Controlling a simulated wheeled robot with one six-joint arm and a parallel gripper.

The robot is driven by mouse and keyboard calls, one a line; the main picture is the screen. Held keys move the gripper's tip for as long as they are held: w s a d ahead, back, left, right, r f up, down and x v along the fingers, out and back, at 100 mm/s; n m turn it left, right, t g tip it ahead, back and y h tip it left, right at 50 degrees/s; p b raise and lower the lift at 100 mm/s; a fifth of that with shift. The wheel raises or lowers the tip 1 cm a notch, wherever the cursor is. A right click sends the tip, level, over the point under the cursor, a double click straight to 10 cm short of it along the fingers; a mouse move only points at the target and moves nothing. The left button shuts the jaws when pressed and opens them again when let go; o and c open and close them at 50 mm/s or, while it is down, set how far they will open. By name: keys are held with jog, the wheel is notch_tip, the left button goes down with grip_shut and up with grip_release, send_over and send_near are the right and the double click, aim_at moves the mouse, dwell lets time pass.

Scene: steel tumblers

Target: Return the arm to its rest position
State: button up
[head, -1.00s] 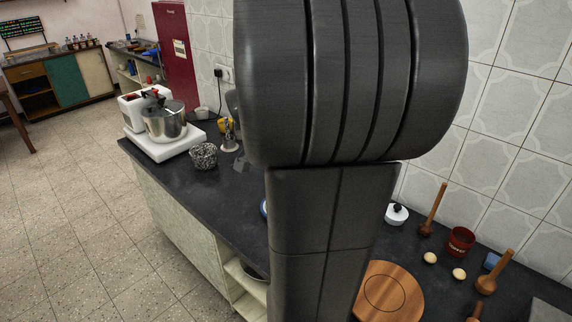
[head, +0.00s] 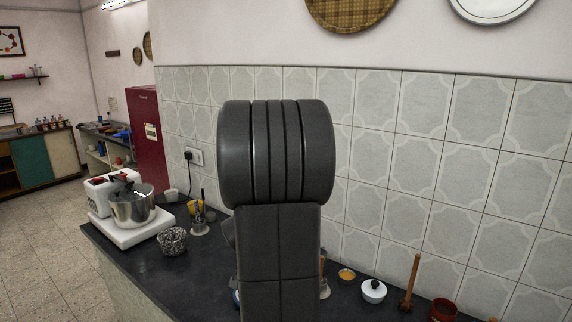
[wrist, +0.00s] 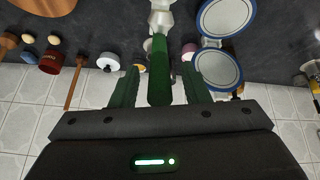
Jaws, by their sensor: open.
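My arm stands in the middle of the head view and hides my gripper there. In the wrist view my gripper (wrist: 160,68) shows two dark green fingers spread apart. A green handle-like bar (wrist: 159,85) with a silvery upper part shows in the gap between them. Clear gaps show on both sides of the bar, so the fingers are not closed on it. I cannot tell how far beyond the fingertips it is.
The tiled wall (head: 420,150) stands behind. Blue-rimmed round dishes (wrist: 218,68) show in the wrist view.

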jog(key=shift+w+d+f, duration=0.2)
jog(key=shift+w+f, duration=0.05)
jog(key=shift+f, duration=0.35)
jog(key=shift+a+r, duration=0.1)
jog(key=shift+r, duration=0.05)
